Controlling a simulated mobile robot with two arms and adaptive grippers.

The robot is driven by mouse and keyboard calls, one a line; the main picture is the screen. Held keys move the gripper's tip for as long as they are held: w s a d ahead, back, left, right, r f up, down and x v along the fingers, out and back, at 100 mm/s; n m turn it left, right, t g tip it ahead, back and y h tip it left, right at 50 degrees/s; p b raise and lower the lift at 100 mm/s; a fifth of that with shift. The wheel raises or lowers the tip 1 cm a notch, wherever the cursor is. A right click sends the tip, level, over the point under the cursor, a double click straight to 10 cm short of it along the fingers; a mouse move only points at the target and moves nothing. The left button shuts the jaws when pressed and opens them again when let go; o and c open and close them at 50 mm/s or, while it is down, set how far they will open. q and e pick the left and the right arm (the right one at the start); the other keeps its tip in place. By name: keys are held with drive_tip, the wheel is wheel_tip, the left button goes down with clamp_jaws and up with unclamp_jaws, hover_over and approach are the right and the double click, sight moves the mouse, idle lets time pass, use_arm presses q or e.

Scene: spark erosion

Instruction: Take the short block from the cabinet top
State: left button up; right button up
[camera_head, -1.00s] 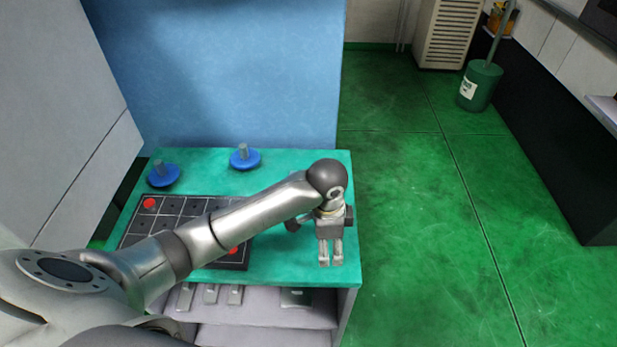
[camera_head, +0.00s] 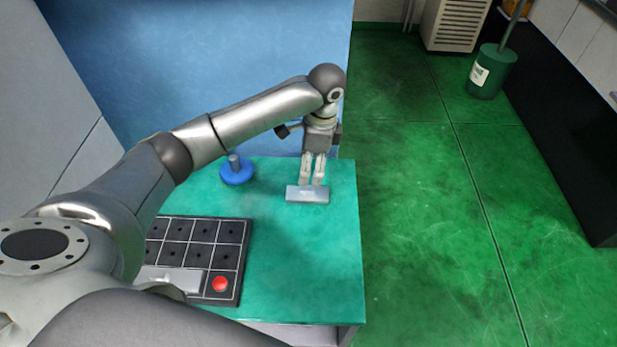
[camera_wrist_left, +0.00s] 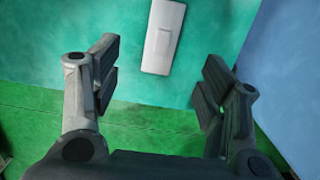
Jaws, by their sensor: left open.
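A short light-grey metal block (camera_head: 307,194) lies on the green cabinet top (camera_head: 300,265), toward its back right. My left gripper (camera_head: 312,182) is open, pointing down just behind the block, its fingertips overlapping the block's far edge in the head view. In the left wrist view the block (camera_wrist_left: 163,36) lies ahead of the open left gripper (camera_wrist_left: 160,72), roughly in line with the gap between the fingers. The fingers do not hold it. Whether the fingertips touch it cannot be told. My right gripper is not in view.
A blue round knob-like piece (camera_head: 237,171) stands left of the block. A black gridded board (camera_head: 230,258) with a red button (camera_head: 220,284) and a grey bar (camera_head: 180,280) lies front left, partly behind my arm. A blue wall (camera_head: 215,60) rises behind. The top's front right is clear.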

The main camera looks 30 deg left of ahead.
sight(308, 188)
use_arm(q)
drive_tip(key=shift+w+a+f, duration=0.1)
drive_tip(key=shift+a+f, duration=0.05)
drive_tip(key=shift+f, duration=0.35)
drive_tip(key=shift+w+a+f, duration=0.1)
drive_tip(key=shift+f, duration=0.35)
drive_tip(key=f, duration=0.1)
drive_tip(key=s+f+p, duration=0.1)
drive_tip(key=shift+f, duration=0.65)
drive_tip(key=f, duration=0.1)
drive_tip(key=f+p, duration=0.1)
drive_tip(key=f, duration=0.2)
drive_tip(key=shift+w+a+f+p, duration=0.25)
drive_tip(key=shift+p, duration=0.05)
drive_tip(key=shift+f, duration=0.35)
drive_tip(key=c, duration=1.2)
drive_tip(key=shift+c, duration=0.5)
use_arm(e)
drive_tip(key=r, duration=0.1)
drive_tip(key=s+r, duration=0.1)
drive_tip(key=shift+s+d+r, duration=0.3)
